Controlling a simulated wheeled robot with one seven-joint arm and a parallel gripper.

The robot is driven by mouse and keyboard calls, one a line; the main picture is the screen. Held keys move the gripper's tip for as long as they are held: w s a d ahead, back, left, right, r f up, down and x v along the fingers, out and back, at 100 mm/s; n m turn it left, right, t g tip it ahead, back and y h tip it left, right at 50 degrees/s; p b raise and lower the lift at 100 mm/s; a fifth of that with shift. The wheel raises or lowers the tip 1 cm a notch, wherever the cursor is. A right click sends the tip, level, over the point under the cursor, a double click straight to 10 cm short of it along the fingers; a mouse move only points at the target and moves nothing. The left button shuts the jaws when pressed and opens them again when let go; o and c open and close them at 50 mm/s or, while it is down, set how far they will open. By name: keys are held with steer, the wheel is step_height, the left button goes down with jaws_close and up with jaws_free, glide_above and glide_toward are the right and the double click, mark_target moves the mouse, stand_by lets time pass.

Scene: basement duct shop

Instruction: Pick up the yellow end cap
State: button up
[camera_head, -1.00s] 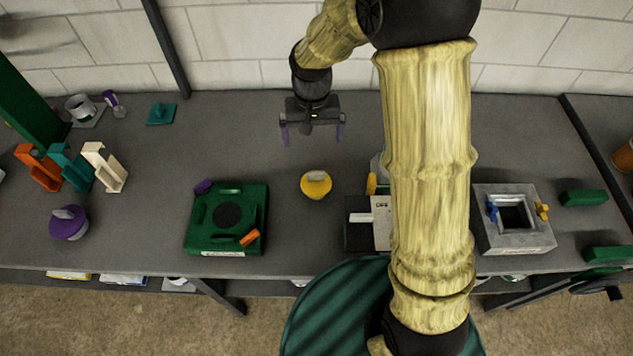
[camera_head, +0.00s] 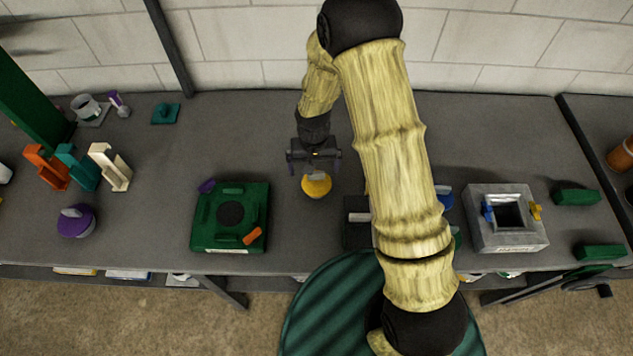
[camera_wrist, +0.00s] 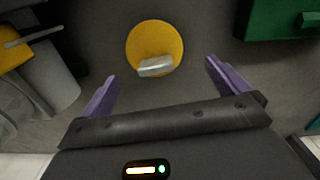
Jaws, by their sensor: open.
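The yellow end cap (camera_head: 316,187) is a round disc with a pale raised grip on top. It lies on the grey bench, right of the green square fixture. In the wrist view the end cap (camera_wrist: 154,44) lies beyond the fingertips, roughly centred between them. My gripper (camera_head: 315,170) is open with purple fingers and hangs over the far side of the cap, partly covering it in the head view. In the wrist view my gripper (camera_wrist: 162,68) is empty between its fingers.
The green fixture (camera_head: 207,230) with an orange piece stands left of the cap. A purple cap (camera_head: 76,221) lies farther left. A grey square duct block (camera_head: 478,228) stands right. My arm hides part of the bench. Bare bench lies behind the cap.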

mark_target(317, 174)
steer(key=shift+f, duration=0.1)
steer(key=f+p, duration=0.1)
steer(key=f, duration=0.1)
steer(key=f+p, duration=0.1)
steer(key=f, duration=0.1)
steer(key=shift+s+d+p, duration=0.15)
steer(key=shift+d+p, duration=0.2)
steer(key=shift+f, duration=0.5)
steer(key=c, duration=1)
